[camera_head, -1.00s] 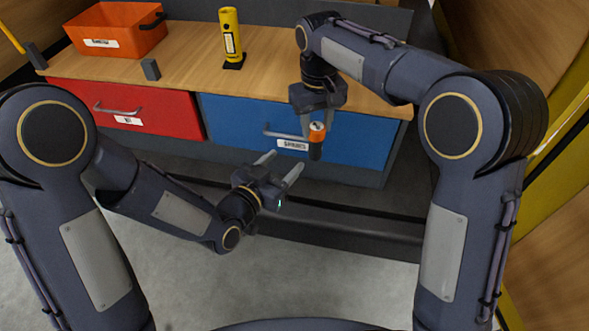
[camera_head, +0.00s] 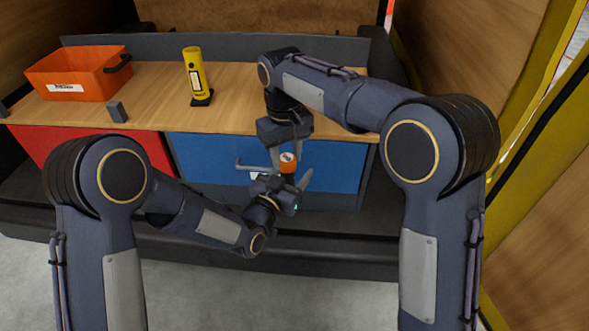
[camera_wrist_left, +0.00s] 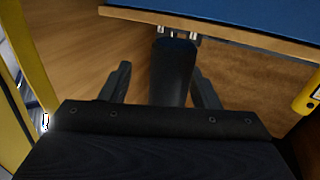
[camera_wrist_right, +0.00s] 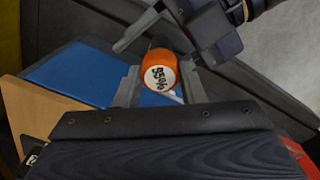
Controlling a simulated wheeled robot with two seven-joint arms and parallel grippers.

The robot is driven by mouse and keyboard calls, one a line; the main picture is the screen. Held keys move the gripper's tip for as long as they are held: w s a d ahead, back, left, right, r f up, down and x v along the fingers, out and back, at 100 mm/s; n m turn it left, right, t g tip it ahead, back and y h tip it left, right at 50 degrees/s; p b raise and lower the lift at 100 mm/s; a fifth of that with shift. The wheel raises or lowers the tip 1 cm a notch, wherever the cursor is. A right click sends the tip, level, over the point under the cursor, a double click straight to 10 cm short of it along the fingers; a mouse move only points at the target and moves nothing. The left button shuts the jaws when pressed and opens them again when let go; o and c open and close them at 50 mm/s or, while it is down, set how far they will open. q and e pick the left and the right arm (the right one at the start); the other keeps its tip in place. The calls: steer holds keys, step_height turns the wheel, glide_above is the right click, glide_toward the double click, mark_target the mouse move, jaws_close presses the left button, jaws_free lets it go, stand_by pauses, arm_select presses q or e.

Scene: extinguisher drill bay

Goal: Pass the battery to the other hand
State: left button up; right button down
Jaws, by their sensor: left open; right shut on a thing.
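The battery (camera_head: 288,167) has an orange end and a dark body. My right gripper (camera_head: 286,153) is shut on it near its orange end and holds it in the air in front of the blue drawer. In the right wrist view the orange end (camera_wrist_right: 158,70) shows a "95%" label. My left gripper (camera_head: 291,174) is open just below, its fingers on either side of the battery.
A wooden bench top (camera_head: 150,88) lies behind, above a red drawer (camera_head: 95,145) and a blue drawer (camera_head: 330,172). On it are an orange bin (camera_head: 80,75), a small grey block (camera_head: 117,112) and a yellow cylinder (camera_head: 195,72) on a dark base.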

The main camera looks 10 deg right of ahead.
arm_select(q)
steer(key=shift+w+d, duration=0.35)
steer(key=shift+w, duration=0.15)
steer(key=shift+s+d, duration=0.1)
steer(key=c, duration=1.1)
steer(key=shift+c, duration=0.3)
arm_select(e)
steer(key=c, duration=1.2)
jaws_free()
steer(key=shift+w+a, duration=0.1)
steer(key=o, duration=0.4)
steer(key=shift+c, duration=0.2)
steer(key=shift+r, duration=0.1)
